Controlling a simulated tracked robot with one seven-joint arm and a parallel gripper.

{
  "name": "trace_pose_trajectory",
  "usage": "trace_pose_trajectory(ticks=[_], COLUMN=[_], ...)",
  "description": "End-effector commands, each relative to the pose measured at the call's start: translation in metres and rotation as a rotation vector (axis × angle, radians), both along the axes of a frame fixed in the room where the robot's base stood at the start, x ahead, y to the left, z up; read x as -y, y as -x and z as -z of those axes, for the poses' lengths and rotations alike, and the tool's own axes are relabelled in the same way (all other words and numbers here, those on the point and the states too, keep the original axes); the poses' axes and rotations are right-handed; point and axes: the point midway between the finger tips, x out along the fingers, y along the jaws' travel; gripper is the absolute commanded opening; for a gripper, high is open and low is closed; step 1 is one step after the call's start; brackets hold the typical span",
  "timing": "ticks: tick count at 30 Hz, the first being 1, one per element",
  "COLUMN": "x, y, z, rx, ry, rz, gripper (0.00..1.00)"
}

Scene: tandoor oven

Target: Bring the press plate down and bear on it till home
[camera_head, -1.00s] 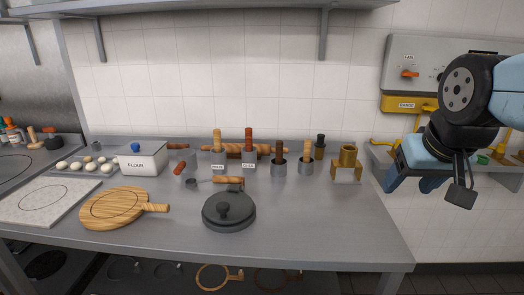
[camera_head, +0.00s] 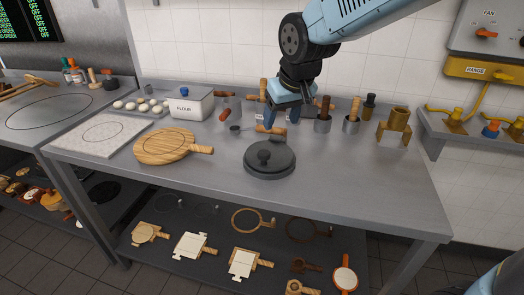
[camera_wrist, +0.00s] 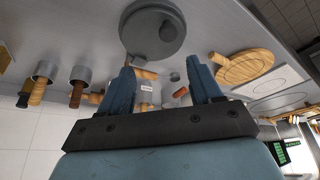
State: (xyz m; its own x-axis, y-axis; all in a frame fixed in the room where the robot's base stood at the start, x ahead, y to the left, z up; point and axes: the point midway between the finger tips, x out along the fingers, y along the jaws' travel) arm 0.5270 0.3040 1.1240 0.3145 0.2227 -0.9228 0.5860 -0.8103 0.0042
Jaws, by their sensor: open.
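The press (camera_head: 270,168) is a dark grey round body with a flat round plate on top, standing near the middle of the steel table. A dark knob (camera_head: 265,157) rises from the plate, and a wooden handle (camera_head: 270,130) shows just behind it. Whether there is a gap under the plate is too small to tell. My gripper (camera_head: 288,114) is open and empty above the table, behind and above the press, not touching it. In the wrist view the press (camera_wrist: 142,38) is at the top, beyond my open fingertips (camera_wrist: 164,72).
A wooden board (camera_head: 163,147) and a pale slab (camera_head: 97,136) lie left of the press. A white flour box (camera_head: 191,104), several cups with wooden-handled tools and a brass piece (camera_head: 395,122) line the back. The table (camera_head: 350,200) is clear in front and to the right.

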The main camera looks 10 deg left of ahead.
Motion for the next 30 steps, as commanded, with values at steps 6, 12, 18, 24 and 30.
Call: trace_pose_trajectory(ticks=[6,12,18,24,30], x=[-0.016,-0.021,-0.028,-0.036,-0.041], y=[-0.001,-0.009,-0.019,-0.029,-0.037], z=[0.010,0.033,0.065,0.094,0.118], rx=[-0.008,-0.010,-0.011,-0.009,-0.008], ry=[-0.001,0.000,0.001,0.001,0.000], rz=[-0.024,-0.021,-0.021,-0.020,-0.019], gripper=[0.64,0.64,0.64,0.64,0.64])
